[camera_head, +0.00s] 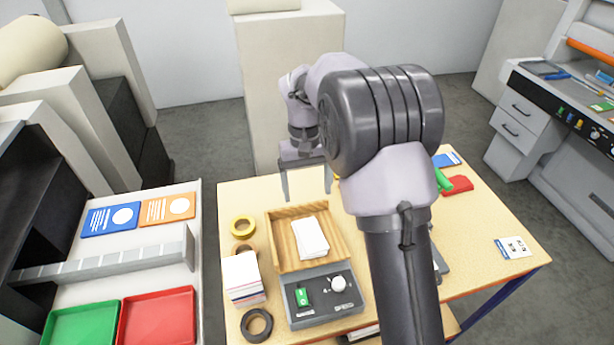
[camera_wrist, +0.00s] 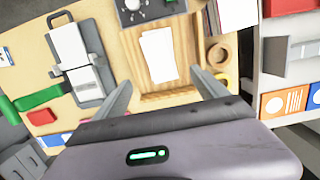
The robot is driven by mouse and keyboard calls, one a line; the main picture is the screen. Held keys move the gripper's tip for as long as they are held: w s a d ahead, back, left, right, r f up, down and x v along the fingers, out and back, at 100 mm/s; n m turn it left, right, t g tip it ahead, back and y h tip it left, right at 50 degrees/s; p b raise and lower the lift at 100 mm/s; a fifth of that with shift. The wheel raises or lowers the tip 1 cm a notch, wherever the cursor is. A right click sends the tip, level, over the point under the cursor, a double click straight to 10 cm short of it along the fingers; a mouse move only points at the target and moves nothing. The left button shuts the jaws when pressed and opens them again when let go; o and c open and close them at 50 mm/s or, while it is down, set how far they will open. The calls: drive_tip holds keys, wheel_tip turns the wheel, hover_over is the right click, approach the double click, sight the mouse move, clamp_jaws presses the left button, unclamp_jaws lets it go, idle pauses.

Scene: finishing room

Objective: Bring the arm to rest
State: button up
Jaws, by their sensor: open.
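My gripper (camera_head: 308,182) is in the air above the back edge of the wooden tray, near the far side of the table. Its two fingers are spread wide with nothing between them. In the wrist view my gripper (camera_wrist: 161,92) also shows open, its fingers apart on either side of the tray below. My arm reaches out over the table and hides part of its middle and right side in the head view.
The wooden table (camera_head: 240,192) bears a wooden tray (camera_head: 277,243) with white paper (camera_head: 310,238), a grey control box (camera_head: 322,297), tape rolls (camera_head: 242,227) and a paper stack (camera_head: 242,275). A grey clamp device (camera_wrist: 82,75) stands nearby. A tall beige cabinet (camera_head: 258,90) stands behind.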

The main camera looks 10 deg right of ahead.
wheel_tip(320, 180, up, 2)
drive_tip(key=shift+w+r, duration=0.1)
drive_tip(key=shift+w, duration=0.05)
idle(0.3)
